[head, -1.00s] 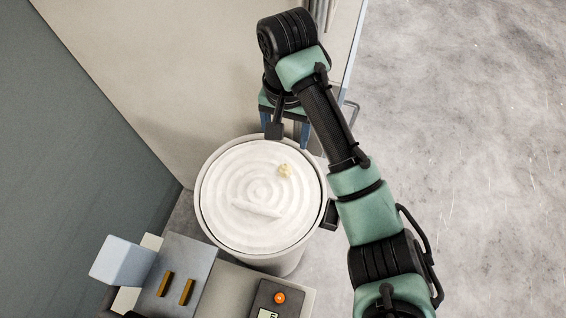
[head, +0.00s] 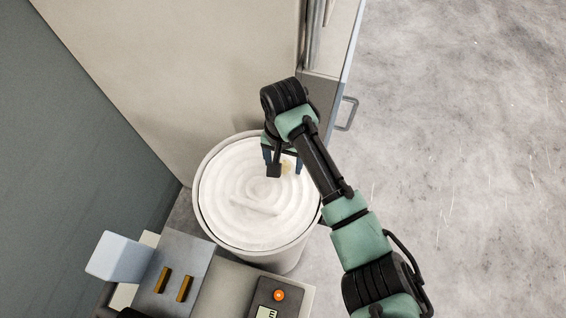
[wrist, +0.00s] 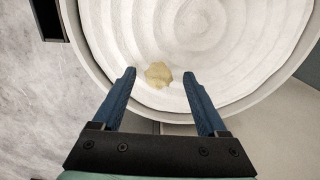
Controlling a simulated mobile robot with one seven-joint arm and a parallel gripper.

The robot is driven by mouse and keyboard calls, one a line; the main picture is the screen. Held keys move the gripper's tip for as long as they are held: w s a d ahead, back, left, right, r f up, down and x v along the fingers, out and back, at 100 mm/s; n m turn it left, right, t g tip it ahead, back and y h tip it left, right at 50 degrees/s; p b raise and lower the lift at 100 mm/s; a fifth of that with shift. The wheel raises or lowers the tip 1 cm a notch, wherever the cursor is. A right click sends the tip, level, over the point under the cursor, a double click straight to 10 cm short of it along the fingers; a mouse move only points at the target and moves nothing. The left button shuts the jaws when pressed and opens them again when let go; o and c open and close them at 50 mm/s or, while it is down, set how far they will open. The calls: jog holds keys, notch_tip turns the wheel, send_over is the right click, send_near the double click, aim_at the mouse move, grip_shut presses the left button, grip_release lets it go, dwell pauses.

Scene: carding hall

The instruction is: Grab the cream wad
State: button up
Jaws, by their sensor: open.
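The cream wad (head: 286,165) is a small pale yellow tuft lying on the white coiled fibre (head: 235,180) near the far right part of the round can (head: 201,211). In the wrist view the wad (wrist: 158,75) lies just beyond and between my fingertips. My gripper (head: 284,171) is open and hangs over the can, its blue fingers on either side of the wad in the head view. The open gripper (wrist: 160,75) is empty in the wrist view. The height of the fingertips above the fibre is hard to tell.
A short raised strip (head: 255,206) lies on the fibre near the can's middle. A tall beige panel (head: 190,75) stands behind the can. A control box with an orange button (head: 279,295) and a grey block with two brass bars (head: 175,284) are at the front.

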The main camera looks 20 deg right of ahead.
grip_shut()
dwell(0.3)
jog(key=shift+r, duration=0.1)
